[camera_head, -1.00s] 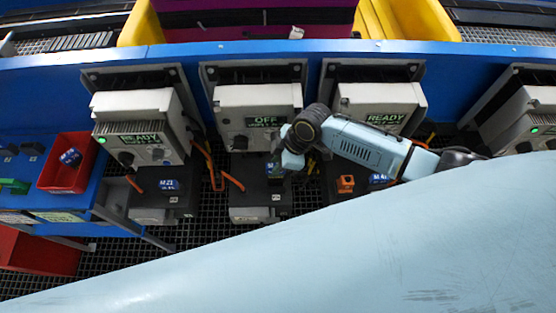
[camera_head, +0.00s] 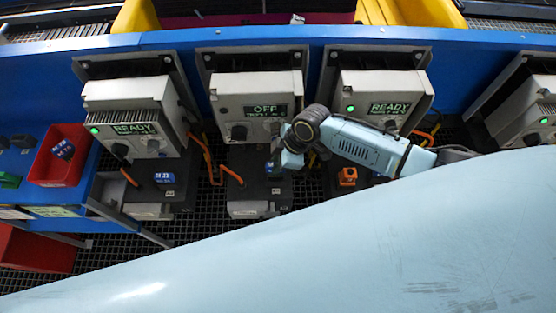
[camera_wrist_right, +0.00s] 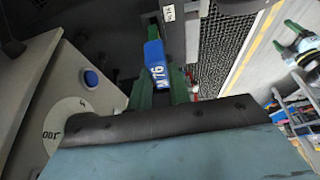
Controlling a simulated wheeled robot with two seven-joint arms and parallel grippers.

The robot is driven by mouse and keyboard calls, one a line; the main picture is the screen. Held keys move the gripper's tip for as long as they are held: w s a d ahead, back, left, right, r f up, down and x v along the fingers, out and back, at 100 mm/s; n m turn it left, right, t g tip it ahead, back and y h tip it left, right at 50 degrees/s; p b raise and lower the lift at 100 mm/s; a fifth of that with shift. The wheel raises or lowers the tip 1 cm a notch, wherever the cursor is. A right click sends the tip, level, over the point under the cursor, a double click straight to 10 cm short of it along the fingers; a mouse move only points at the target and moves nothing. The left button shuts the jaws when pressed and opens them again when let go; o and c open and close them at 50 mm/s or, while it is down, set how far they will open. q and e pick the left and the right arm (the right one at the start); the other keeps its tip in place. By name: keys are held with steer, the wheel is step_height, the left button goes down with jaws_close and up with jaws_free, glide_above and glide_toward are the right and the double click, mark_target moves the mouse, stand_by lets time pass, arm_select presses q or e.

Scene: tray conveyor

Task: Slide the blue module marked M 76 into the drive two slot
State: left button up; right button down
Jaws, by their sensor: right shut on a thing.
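The blue module marked M 76 (camera_wrist_right: 155,62) is between the green fingers of my right gripper (camera_wrist_right: 158,84) in the right wrist view. The gripper is shut on it. In the head view my right gripper (camera_head: 280,163) is over the right part of the black box (camera_head: 246,168) under the middle drive (camera_head: 252,98), whose display reads OFF. The gripper hides the slot area and most of the module there. I cannot tell whether the module's far end is inside the slot. My left gripper is not in view.
Drives at left (camera_head: 128,105) and right (camera_head: 365,92) show READY with green lights. Orange cables hang beside the boxes. A blue module (camera_head: 164,177) sits in the left box. An orange block (camera_head: 347,176) is right of my gripper. A red bin (camera_head: 44,168) stands far left.

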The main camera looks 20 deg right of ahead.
steer(key=shift+p, duration=0.4)
stand_by(1.1)
steer(key=shift+f+b, duration=2.1)
steer(key=shift+f, duration=0.5)
steer(key=c, duration=1.2)
jaws_free()
steer(key=p+v, duration=0.2)
steer(key=v, duration=1.1)
steer(key=shift+r, duration=0.2)
steer(key=shift+s, duration=0.15)
